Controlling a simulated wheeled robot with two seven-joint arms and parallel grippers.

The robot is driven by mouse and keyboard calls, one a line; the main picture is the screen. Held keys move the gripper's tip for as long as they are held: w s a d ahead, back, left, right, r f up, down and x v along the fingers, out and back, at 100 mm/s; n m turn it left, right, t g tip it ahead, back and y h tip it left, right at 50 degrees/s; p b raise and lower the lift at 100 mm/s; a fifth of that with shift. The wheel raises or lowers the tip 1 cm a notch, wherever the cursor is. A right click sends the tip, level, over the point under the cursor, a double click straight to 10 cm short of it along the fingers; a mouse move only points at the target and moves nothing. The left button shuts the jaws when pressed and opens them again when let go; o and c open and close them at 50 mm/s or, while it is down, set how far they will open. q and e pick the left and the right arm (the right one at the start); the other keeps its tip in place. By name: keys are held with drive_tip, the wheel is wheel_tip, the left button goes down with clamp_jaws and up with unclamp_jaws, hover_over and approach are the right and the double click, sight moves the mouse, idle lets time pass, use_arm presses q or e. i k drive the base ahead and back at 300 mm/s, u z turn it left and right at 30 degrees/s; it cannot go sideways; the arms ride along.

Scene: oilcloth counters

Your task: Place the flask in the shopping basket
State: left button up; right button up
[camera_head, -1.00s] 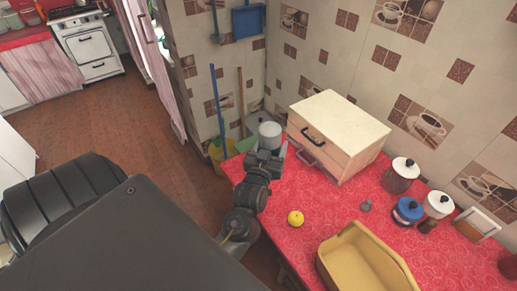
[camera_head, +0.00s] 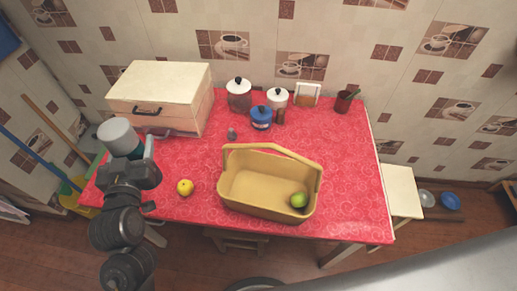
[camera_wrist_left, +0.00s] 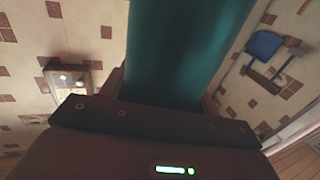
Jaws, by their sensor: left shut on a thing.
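The flask (camera_head: 118,136) has a grey-white top, and its teal body fills the upper middle of the left wrist view (camera_wrist_left: 180,55). My left gripper (camera_head: 138,163) is shut on it and holds it at the left end of the red table, in front of the cream box. The flask's lower part is hidden by the gripper in the head view. The yellow shopping basket (camera_head: 240,207) stands upright on the table to the right of the gripper, apart from it. A green fruit (camera_head: 298,200) lies inside at its right end. My right gripper is not in view.
A yellow fruit (camera_head: 185,187) lies between my left arm and the basket. The cream box (camera_head: 160,88) stands at the back left of the red table (camera_head: 350,190). Jars (camera_head: 239,97), a blue-lidded pot (camera_head: 261,120) and a small grey item (camera_head: 231,134) are behind the basket.

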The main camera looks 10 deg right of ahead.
sight(264, 205)
drive_tip(key=k, duration=0.85)
drive_tip(key=z, duration=3.85)
drive_tip(key=k, duration=1.65)
drive_tip(key=u, duration=0.85)
